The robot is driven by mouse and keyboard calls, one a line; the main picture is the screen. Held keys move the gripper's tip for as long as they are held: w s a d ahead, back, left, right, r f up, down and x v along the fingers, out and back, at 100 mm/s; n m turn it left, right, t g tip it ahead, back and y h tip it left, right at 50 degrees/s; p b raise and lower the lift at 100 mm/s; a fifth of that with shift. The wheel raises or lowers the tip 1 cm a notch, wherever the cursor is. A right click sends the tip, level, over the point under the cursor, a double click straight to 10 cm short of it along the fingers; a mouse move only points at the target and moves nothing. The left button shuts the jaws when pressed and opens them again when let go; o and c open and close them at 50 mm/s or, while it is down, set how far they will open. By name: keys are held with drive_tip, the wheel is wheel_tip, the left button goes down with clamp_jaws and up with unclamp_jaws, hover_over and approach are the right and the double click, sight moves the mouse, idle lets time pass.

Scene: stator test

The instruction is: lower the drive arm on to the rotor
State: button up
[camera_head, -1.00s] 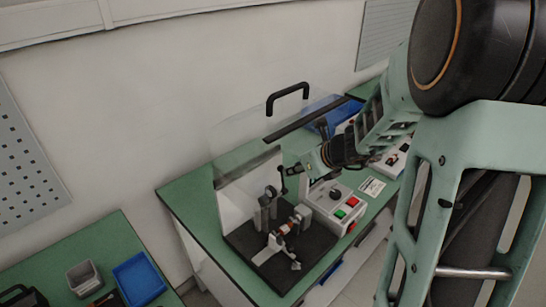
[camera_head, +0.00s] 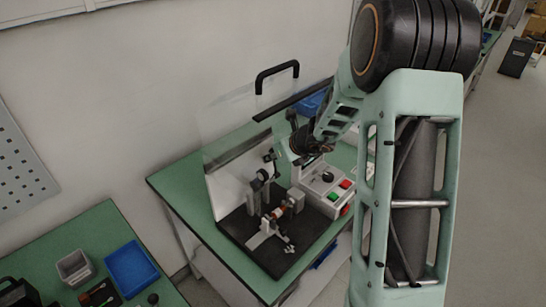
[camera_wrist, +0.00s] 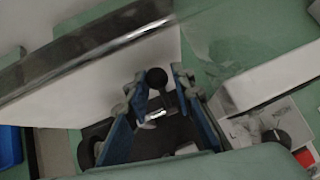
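The test stand has a black base (camera_head: 236,222) on the green bench. In the head view my gripper (camera_head: 271,156) is above and behind the rotor, and the knob is hard to make out. The rotor is largely hidden in the wrist view.
A clear guard with a black handle (camera_head: 277,72) stands raised behind the stand, close to my gripper. A control box (camera_head: 322,183) with green and red buttons is at the right. A blue tray (camera_head: 131,268) and grey bin (camera_head: 74,267) are on the left bench.

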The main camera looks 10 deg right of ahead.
clamp_jaws()
